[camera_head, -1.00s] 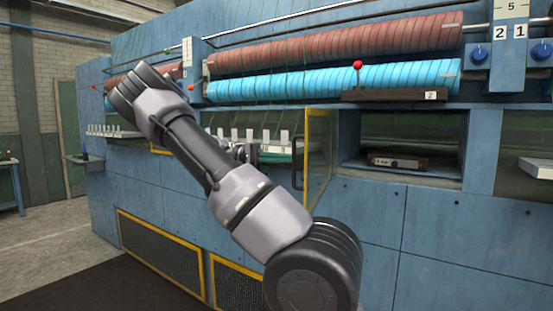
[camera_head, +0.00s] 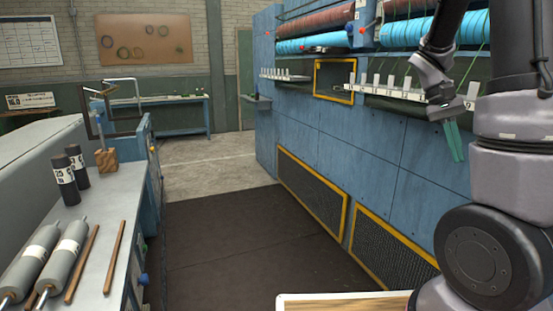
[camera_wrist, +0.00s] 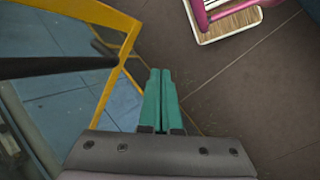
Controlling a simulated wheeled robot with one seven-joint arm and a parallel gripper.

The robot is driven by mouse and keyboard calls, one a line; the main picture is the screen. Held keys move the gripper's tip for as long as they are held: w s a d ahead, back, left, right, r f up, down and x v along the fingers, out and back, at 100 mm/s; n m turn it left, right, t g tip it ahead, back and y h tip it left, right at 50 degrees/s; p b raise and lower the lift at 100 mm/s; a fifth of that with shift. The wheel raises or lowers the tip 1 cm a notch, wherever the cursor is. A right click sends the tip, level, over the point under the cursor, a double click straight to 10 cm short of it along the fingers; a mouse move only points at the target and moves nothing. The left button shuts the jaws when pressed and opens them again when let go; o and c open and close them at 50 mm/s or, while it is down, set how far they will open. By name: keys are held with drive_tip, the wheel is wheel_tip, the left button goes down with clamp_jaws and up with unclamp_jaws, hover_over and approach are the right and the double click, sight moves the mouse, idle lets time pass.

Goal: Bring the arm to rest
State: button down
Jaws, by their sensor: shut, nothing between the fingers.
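My gripper (camera_head: 454,142) hangs at the right of the head view, its green fingers pointing down, in front of the blue machine (camera_head: 375,150). My arm is folded at the right edge of that view. In the wrist view the two green fingers of my gripper (camera_wrist: 160,98) lie together, shut, with nothing between them. Below them are dark floor and a yellow-edged frame (camera_wrist: 118,50).
A bench (camera_head: 118,200) with grey rollers (camera_head: 65,255), dark cylinders (camera_head: 70,175) and wooden sticks stands at the left. The dark floor mat (camera_head: 240,245) between bench and machine is clear. A wood-surfaced tray (camera_wrist: 228,25) with a pink item shows in the wrist view.

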drive_tip(key=s+a+r+t+y, duration=0.2)
drive_tip(key=a+r+t, duration=0.3)
drive_tip(key=a, duration=0.4)
drive_tip(key=s+a+r+n+t+y, duration=0.1)
drive_tip(key=s+a+r+t, duration=0.3)
drive_tip(key=a, duration=0.5)
wheel_tip(320, 180, up, 2)
drive_tip(key=t+y, duration=0.1)
drive_tip(key=t, duration=0.2)
drive_tip(key=shift+s+a+r+n+y, duration=0.2)
drive_tip(key=shift+s+r+n+y, duration=0.05)
drive_tip(key=shift+s+n+y, duration=0.1)
drive_tip(key=shift+w, duration=0.15)
